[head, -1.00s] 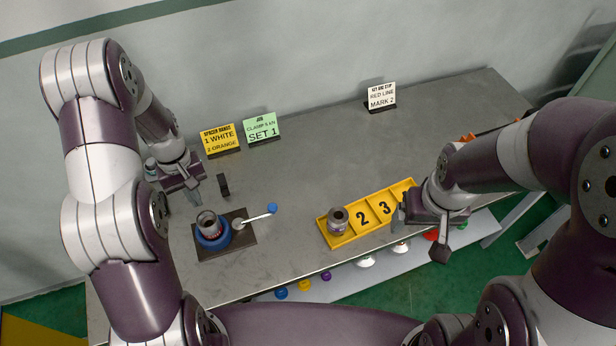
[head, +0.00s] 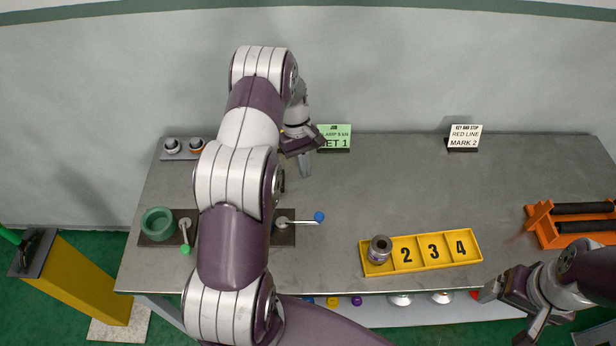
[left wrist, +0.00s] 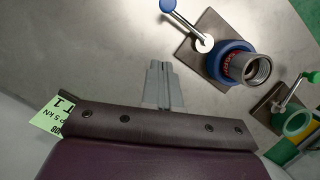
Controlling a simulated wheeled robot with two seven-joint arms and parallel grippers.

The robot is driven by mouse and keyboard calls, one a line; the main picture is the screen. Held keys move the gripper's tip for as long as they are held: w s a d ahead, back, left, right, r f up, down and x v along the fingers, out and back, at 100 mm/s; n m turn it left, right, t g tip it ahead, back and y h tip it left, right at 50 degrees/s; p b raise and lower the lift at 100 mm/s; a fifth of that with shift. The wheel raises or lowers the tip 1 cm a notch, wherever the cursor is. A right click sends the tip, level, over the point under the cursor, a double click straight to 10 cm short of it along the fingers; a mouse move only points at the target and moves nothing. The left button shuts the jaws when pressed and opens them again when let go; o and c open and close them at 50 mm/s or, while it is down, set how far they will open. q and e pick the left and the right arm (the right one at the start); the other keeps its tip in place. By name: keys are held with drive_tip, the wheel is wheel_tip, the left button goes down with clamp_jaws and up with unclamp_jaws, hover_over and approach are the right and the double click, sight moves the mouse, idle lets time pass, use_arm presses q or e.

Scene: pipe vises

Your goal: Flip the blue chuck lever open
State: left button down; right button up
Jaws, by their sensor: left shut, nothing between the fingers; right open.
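The blue chuck (left wrist: 215,67) shows in the left wrist view, clamped round a grey threaded pipe (left wrist: 250,70). Its metal lever (left wrist: 190,27) sticks out and ends in a blue knob (left wrist: 167,5). In the head view my left arm hides the chuck; the lever (head: 300,221) points right to its blue knob (head: 319,216). My left gripper (head: 305,163) is shut and empty, above the bench behind the lever. Its fingertips (left wrist: 160,66) are apart from lever and knob in the left wrist view. My right gripper (head: 508,312) is open and empty by the bench's front edge.
A green chuck (head: 158,222) with a green-knobbed lever (head: 185,235) stands left of the blue one. A yellow numbered tray (head: 435,265) holds a pipe piece (head: 380,249). An orange rack (head: 545,235) stands right. Sign cards (head: 465,137) line the back. The bench centre is clear.

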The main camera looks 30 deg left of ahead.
use_arm(q)
drive_tip(key=s+d+f+p, duration=0.1)
drive_tip(key=f, duration=0.1)
drive_tip(key=s+d+f+p, duration=0.1)
drive_tip(key=d+f+p, duration=0.1)
drive_tip(key=s+d+f+p, duration=0.1)
drive_tip(key=d+f, duration=0.1)
drive_tip(key=f, duration=0.1)
drive_tip(key=shift+s+f+p, duration=0.1)
drive_tip(key=shift+s+p, duration=0.1)
drive_tip(key=shift+p, duration=0.2)
drive_tip(key=shift+f, duration=0.15)
drive_tip(key=shift+d, duration=0.1)
drive_tip(key=shift+s+d+m, duration=0.15)
drive_tip(key=shift+d+m, duration=0.05)
drive_tip(key=shift+m, duration=0.2)
